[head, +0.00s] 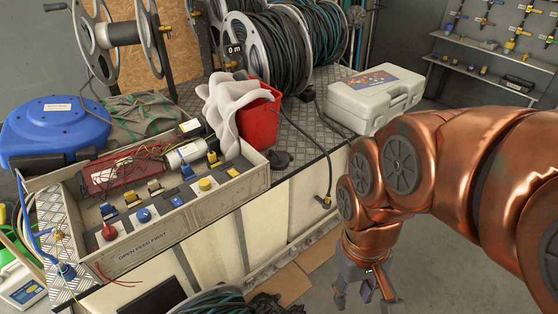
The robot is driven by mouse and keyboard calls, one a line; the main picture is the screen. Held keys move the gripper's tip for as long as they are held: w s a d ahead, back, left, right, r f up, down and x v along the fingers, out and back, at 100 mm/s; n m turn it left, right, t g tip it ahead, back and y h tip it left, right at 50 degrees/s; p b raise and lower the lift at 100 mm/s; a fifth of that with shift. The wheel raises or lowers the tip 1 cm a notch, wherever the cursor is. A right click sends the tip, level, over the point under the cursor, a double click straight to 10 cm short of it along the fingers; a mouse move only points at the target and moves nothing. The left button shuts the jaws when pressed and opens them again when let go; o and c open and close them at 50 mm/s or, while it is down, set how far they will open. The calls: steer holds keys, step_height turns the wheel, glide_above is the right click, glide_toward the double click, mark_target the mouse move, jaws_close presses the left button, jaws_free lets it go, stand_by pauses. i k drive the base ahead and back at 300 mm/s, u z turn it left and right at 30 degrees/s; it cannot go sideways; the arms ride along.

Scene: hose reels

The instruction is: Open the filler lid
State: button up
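A dark round cap (281,158), which looks like the filler lid, lies flat on the checkered metal deck (312,130) in front of the red bucket. I cannot tell for certain that it is the filler lid, and its hinge or catch is too small to make out. My gripper (366,298) hangs low at the bottom of the head view, to the right of the tank's front side and well apart from the cap. Its fingers point down and stand apart, with nothing visibly held.
A control box (185,217) marked "OPEN FEED FIRST" stands left of the cap. The red bucket (259,121) with a white cloth (225,103) is behind it. A grey case (375,97), hose reels (265,50) and a hose with a brass end (327,197) are nearby. Floor at right is clear.

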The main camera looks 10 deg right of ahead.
mark_target(278, 155)
steer(key=k, duration=0.2)
steer(key=z, duration=1.05)
steer(key=i, duration=0.75)
steer(key=u, duration=2.1)
